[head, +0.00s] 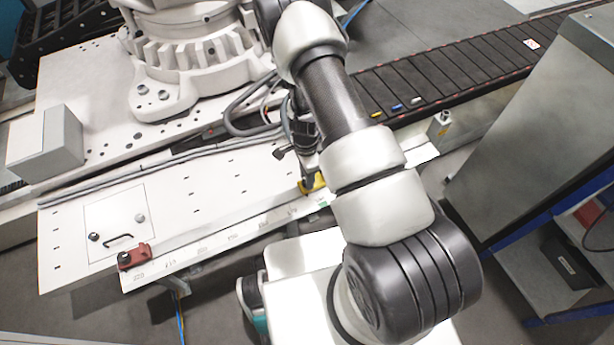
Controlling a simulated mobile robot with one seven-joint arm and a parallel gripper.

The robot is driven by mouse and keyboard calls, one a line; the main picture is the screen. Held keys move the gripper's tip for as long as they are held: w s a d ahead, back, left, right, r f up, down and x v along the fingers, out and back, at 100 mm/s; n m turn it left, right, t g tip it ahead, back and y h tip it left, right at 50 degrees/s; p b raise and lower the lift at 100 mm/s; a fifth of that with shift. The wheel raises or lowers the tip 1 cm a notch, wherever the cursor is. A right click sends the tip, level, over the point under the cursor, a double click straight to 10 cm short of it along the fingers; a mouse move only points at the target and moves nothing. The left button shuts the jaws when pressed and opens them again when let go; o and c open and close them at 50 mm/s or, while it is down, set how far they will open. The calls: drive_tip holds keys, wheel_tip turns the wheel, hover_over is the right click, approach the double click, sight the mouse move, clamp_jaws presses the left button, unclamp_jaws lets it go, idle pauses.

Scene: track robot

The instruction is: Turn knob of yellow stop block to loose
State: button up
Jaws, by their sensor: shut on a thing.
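The yellow stop block (318,183) sits on the ruled front edge of the long white plate (230,200), just left of my arm. Only part of its yellow body shows. My gripper (310,182) points down at the block and is shut on its knob. The knob itself is hidden by the gripper, and its turn position cannot be seen.
A red stop block (133,257) with a dark knob sits at the left end of the ruled edge. A black handle (118,241) is on the plate. A large white robot base (190,60) stands behind. A grey cabinet (550,110) is at right.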

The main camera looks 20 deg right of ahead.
drive_tip(key=o, duration=1.1)
drive_tip(key=shift+c, duration=0.2)
drive_tip(key=shift+r, duration=0.1)
wheel_tip(320, 180, up, 17)
drive_tip(key=p, duration=0.5)
drive_tip(key=shift+w+r, duration=0.15)
drive_tip(key=shift+w, duration=0.25)
drive_tip(key=shift+a, duration=0.1)
